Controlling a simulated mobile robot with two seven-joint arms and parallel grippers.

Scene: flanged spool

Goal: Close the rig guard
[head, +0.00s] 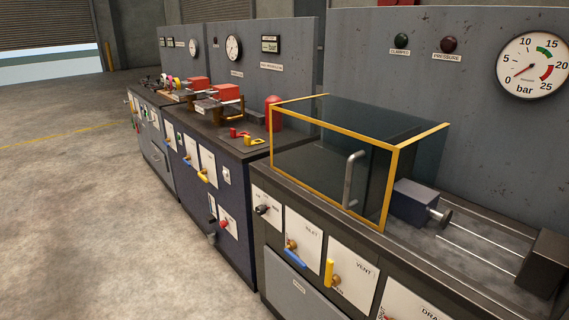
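The rig guard is a see-through dark box with a yellow frame (393,190) on the right-hand bench. A grey upright bar handle (350,180) is on its front face. The guard stands over the left part of the bench top. A blue-grey block with a round metal end (415,201) shows just right of the guard's right edge. Thin rails (480,252) run from there to a dark block (544,262), uncovered by the guard. Neither of my grippers is in view.
Valve panels with a blue lever (295,258) and a yellow lever (329,272) are on the bench front below the guard. A pressure gauge (532,65) is on the back panel. Another bench (215,185) adjoins on the left. Open floor (70,220) lies at left.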

